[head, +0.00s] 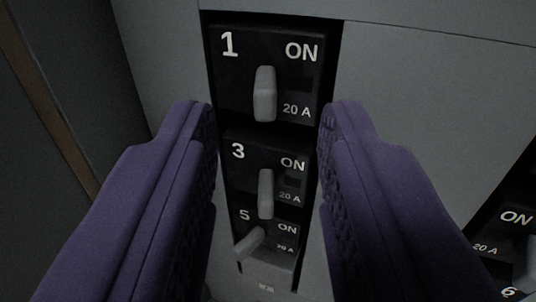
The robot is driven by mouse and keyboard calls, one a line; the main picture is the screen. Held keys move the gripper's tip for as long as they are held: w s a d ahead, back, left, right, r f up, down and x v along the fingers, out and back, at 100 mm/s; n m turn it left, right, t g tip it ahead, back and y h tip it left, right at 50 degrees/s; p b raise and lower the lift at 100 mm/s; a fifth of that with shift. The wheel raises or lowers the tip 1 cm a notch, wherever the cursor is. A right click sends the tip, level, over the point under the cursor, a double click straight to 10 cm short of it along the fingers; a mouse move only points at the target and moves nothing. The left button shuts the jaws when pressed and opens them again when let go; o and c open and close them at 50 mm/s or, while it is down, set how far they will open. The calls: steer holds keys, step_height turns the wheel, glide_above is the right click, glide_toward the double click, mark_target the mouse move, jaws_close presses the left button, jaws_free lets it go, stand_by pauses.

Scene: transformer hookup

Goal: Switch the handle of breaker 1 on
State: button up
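Breaker 1 (225,80) is a black block marked "1", "ON" and "20 A" at the top of a column in a grey panel. Its grey handle (265,93) points straight up and down in the picture, left of the "ON" and "20 A" labels. My gripper (268,112) has two purple fingers, spread wide and empty. Their tips show left and right of the column, level with the lower part of breaker 1, with the handle between them in the picture. Neither finger touches the handle in this view. How far the tips are from the panel is hard to tell.
Breaker 3 (235,180), with an upright handle, and breaker 5 (280,240), with its handle tilted to the lower left, sit below. Another breaker (490,247) shows at the lower right. Grey panel (430,110) surrounds the columns. A brown strip (45,100) runs along the left.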

steer(key=s, duration=0.4)
steer(key=shift+s+d, duration=0.1)
steer(key=shift+s, duration=0.05)
steer(key=shift+r, duration=0.1)
